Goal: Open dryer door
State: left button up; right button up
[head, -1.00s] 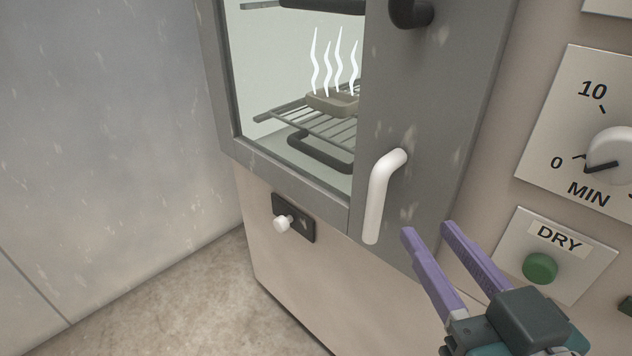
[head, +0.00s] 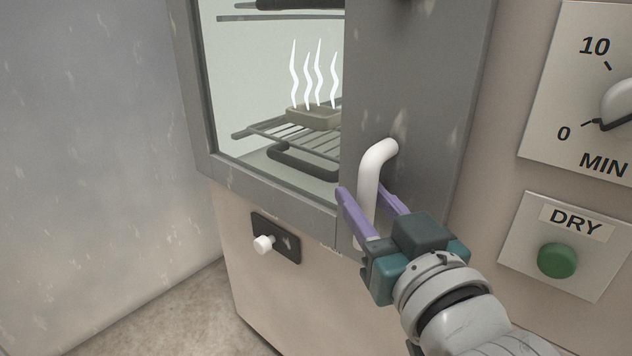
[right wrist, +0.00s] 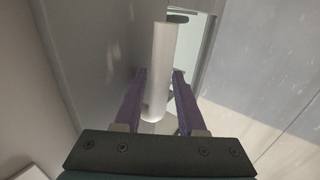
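The dryer door (head: 420,90) is a grey frame with a window and looks shut. Its white bar handle (head: 369,178) stands upright on the right side of the door. My right gripper (head: 372,200) is open, with its purple fingers on either side of the handle's lower part. In the right wrist view the white handle (right wrist: 160,75) stands between the two fingers (right wrist: 157,92), with a gap showing at the right finger. Whether the left finger touches it I cannot tell. My left gripper is not in view.
Inside, a steaming tan block (head: 314,117) lies on a wire rack (head: 290,138). Below the door is a black plate with a white knob (head: 264,244). To the right are the timer dial (head: 617,104) and green DRY button (head: 557,260). A grey wall (head: 90,130) stands left.

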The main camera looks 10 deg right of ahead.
grip_shut()
dwell(0.3)
dwell(1.2)
